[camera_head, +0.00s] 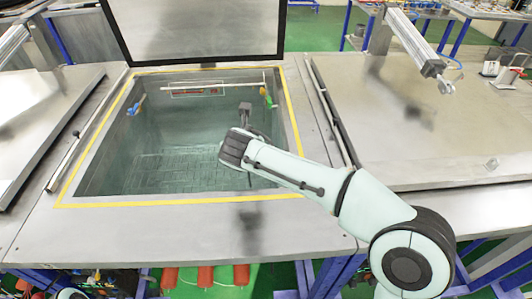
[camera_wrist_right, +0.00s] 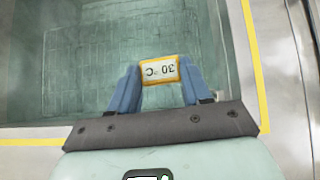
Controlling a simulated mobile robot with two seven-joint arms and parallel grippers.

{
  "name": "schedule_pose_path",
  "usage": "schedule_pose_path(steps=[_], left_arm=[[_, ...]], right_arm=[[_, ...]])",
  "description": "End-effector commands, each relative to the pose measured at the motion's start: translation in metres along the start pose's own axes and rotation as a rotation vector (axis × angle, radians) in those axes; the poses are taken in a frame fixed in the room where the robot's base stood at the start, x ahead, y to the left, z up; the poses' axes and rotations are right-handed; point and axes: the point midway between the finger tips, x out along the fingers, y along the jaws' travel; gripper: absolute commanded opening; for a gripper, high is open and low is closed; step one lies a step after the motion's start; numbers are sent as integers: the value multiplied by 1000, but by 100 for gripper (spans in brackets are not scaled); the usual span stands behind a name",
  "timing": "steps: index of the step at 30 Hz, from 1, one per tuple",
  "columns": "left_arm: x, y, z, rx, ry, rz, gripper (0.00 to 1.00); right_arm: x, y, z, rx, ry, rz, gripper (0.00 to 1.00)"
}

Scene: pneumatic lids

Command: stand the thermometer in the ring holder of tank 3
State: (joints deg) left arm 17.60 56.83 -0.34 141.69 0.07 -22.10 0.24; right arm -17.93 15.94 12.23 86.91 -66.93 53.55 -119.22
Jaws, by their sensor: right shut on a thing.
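My right gripper (camera_wrist_right: 160,88) is shut on the thermometer (camera_wrist_right: 160,71), whose yellow-edged white face reads 30 °C upside down between the blue fingers in the right wrist view. The rest of the thermometer is hidden. In the head view my right arm reaches from the lower right over the open tank (camera_head: 285,203), and the fingers are too small to make out. The tank has a yellow border and tiled floor under greenish water. I cannot read a tank number or make out a ring holder. My left gripper is not in view.
The raised lid (camera_head: 200,30) stands behind the tank. A pale bar (camera_head: 210,87) crosses near the back wall, with a blue fitting (camera_head: 136,107) left and a green one (camera_head: 267,97) right. A closed lid (camera_head: 430,130) and a pneumatic cylinder (camera_head: 412,42) lie to the right.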

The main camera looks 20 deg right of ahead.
Motion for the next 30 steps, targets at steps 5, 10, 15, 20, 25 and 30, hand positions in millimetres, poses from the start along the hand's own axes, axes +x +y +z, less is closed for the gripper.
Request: schedule_pose_path(steps=[5, 10, 15, 20, 25, 30], left_arm=[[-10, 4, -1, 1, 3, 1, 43], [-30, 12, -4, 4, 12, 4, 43], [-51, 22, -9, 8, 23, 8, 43], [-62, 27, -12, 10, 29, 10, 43], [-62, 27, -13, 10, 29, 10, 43], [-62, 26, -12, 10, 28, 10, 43]], right_arm=[[-14, 5, 14, 6, -2, -2, 13], [-46, -36, 33, 29, -2, -6, 13], [-80, -80, 46, 55, -2, -2, 13], [-98, -104, 49, 72, -3, 2, 13], [-101, -109, 48, 75, -2, 4, 13], [-100, -108, 47, 74, -1, 3, 13]])
